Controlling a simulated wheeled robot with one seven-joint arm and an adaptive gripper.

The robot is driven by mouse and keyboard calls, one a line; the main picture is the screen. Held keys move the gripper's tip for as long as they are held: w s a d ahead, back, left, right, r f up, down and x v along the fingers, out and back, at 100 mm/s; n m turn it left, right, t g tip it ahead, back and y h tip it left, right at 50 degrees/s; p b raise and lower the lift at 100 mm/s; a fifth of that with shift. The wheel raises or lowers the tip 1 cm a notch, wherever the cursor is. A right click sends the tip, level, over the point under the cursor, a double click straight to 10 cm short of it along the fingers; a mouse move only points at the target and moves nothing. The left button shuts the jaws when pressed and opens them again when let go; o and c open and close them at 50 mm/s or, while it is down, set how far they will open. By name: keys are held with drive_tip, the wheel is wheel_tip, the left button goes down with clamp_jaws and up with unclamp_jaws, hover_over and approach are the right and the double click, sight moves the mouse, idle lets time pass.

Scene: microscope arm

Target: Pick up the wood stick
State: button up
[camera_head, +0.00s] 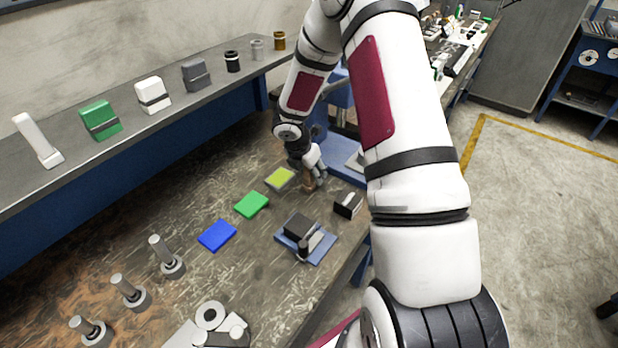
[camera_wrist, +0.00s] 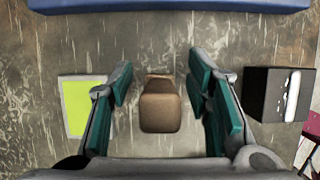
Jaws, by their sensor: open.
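The wood stick (camera_wrist: 160,108) is a short brown block that stands on the worn table between the two fingers of my gripper (camera_wrist: 160,90) in the wrist view. The fingers are open, with a gap on each side of the stick. In the head view the stick (camera_head: 308,184) shows small and partly hidden under my gripper (camera_head: 312,174), close to the yellow-green square.
A yellow-green square (camera_wrist: 77,107) lies left of the gripper and a black-and-white block (camera_wrist: 278,94) stands to its right. A blue base (camera_wrist: 170,5) lies beyond. Green (camera_head: 251,204) and blue (camera_head: 217,235) squares and a small blue fixture (camera_head: 305,240) are nearer on the table.

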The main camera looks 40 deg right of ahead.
clamp_jaws()
drive_tip(key=shift+r, duration=0.15)
wheel_tip(320, 180, up, 10)
drive_tip(key=shift+b, duration=0.3)
